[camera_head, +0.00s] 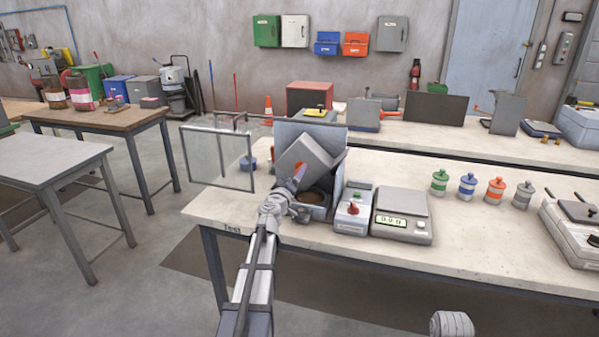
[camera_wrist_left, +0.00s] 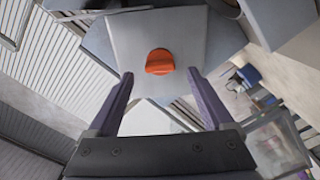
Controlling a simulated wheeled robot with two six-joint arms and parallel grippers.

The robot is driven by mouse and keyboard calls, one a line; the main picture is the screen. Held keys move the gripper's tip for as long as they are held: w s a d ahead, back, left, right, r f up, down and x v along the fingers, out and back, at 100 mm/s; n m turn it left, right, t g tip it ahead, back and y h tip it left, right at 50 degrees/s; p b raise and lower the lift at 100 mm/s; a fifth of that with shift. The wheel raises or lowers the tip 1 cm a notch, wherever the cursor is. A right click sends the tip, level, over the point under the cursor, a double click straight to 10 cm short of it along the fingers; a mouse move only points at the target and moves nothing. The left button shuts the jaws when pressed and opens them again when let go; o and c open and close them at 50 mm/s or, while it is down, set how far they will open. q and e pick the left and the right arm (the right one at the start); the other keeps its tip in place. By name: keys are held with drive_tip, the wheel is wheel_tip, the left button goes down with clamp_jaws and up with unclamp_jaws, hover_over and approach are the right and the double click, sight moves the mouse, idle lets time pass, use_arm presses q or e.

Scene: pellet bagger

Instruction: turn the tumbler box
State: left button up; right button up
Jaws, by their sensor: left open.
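The tumbler box (camera_head: 313,152) is a grey box tilted on a corner inside the pellet bagger (camera_head: 352,170) at the left part of the bench. My left gripper (camera_head: 298,176) is in front of it, pointing at its near face. In the left wrist view the flat grey face of the tumbler box (camera_wrist_left: 190,35) is ahead, with an orange knob (camera_wrist_left: 160,62) on it. The fingers of my left gripper (camera_wrist_left: 160,74) are open, one on each side of the knob and apart from it. My right gripper does not show.
A clear guard panel (camera_head: 218,158) stands left of the bagger. A red-knobbed control box (camera_head: 353,211) and a scale (camera_head: 401,215) stand to its right, then several small lidded jars (camera_head: 467,186). The front strip of the bench (camera_head: 470,255) is clear.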

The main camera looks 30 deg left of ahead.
use_arm(q)
drive_tip(key=x, duration=0.4)
drive_tip(key=shift+w+a, duration=0.1)
drive_tip(key=shift+w, duration=0.25)
clamp_jaws()
idle(0.4)
